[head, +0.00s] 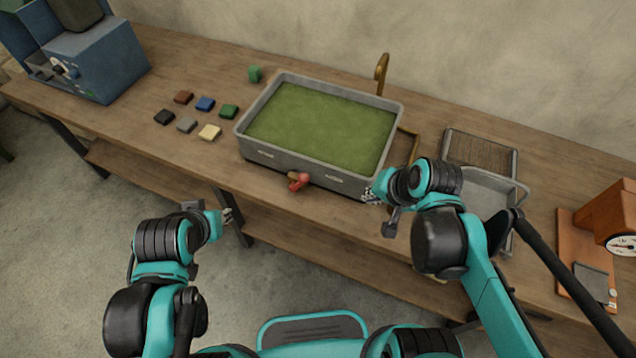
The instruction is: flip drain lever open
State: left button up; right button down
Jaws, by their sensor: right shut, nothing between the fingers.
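The drain lever (299,182) is a small red handle on a brass fitting at the front wall of a grey tub (262,158). The tub holds a flat green surface (320,128). My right gripper (372,194) is at the tub's front right corner, to the right of the lever and apart from it. It is shut and empty. My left gripper (228,216) is low in front of the bench edge, left of the lever and away from it. Its fingers are small in view, and I cannot tell whether they are open.
The wooden bench (330,218) runs across the view. Several coloured blocks (205,104) lie left of the tub. A blue machine (95,65) stands at far left. A grey tray (490,190) and a dial scale (620,243) are at right. A brass tap (381,70) rises behind the tub.

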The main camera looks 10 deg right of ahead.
aim_at(300, 183)
jog(key=w+d+f+m+g+y+b, duration=0.1)
jog(key=w+f+m+y, duration=0.3)
jog(key=m, duration=1)
jog(key=w+y, duration=0.2)
jog(key=y, duration=0.2)
jog(key=shift+w+d+f+m, duration=0.15)
jog(key=shift+w+d+m, duration=0.1)
jog(key=shift+w+m, duration=0.15)
jog(key=w+a+f+b, duration=0.2)
jog(key=a, duration=0.3)
jog(key=w+a+f+b, duration=0.2)
jog(key=a, duration=0.4)
jog(key=shift+a+f+b, duration=0.3)
jog(key=shift+f+b, duration=0.05)
jog(key=shift+w+a+r+g+p, duration=0.15)
jog(key=shift+a+r+g+p, duration=0.15)
jog(key=shift+p, duration=0.35)
